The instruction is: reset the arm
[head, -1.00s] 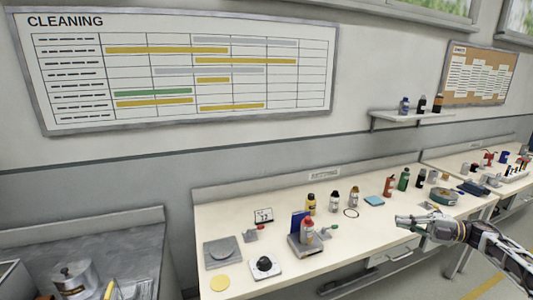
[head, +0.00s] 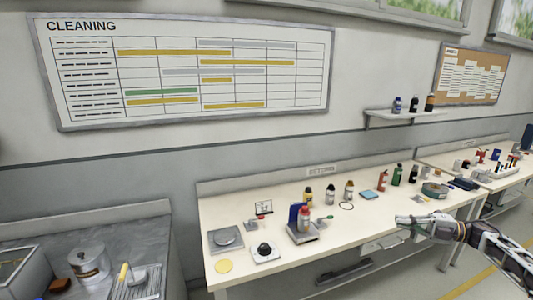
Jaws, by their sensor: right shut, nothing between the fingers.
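My right arm comes in from the lower right of the head view. Its gripper (head: 405,219) is shut and empty, and it hangs by the front edge of the cream workbench (head: 335,237), towards its right part. The fingers point left. My left arm and gripper are not in view.
A counter with a steel pot (head: 90,261) stands at the left. The bench's front middle is clear.

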